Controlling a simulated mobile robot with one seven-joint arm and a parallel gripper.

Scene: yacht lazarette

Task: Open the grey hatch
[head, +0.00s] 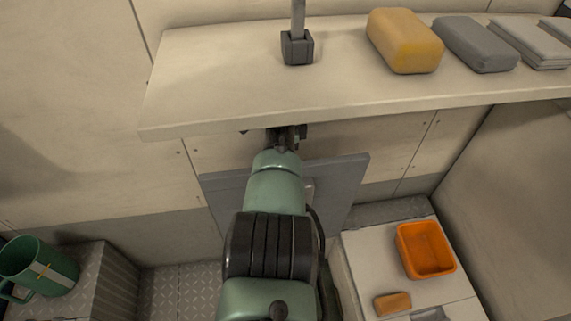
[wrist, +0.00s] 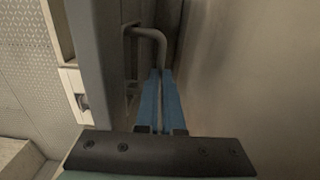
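The grey hatch (head: 345,182) is a flat panel below the shelf in the head view, partly hidden behind my arm. A pale fitting shows on its face beside my arm. In the wrist view a grey panel edge (wrist: 92,60) runs down the left, with a bent grey bar handle (wrist: 150,34) beside it. My gripper (wrist: 160,72) has two blue fingers close together, their tips at the lower part of the handle bar. They look shut on it, though the contact is partly hidden. In the head view the gripper is hidden by my arm and the shelf. How far the hatch stands open is unclear.
A cream shelf (head: 220,85) overhangs my arm, carrying a yellow block (head: 404,40), grey folded items (head: 475,44) and a dark socket with a post (head: 297,47). An orange bin (head: 426,250) stands at right, a green mug (head: 38,266) at left. Tread-plate floor (head: 180,290) is clear.

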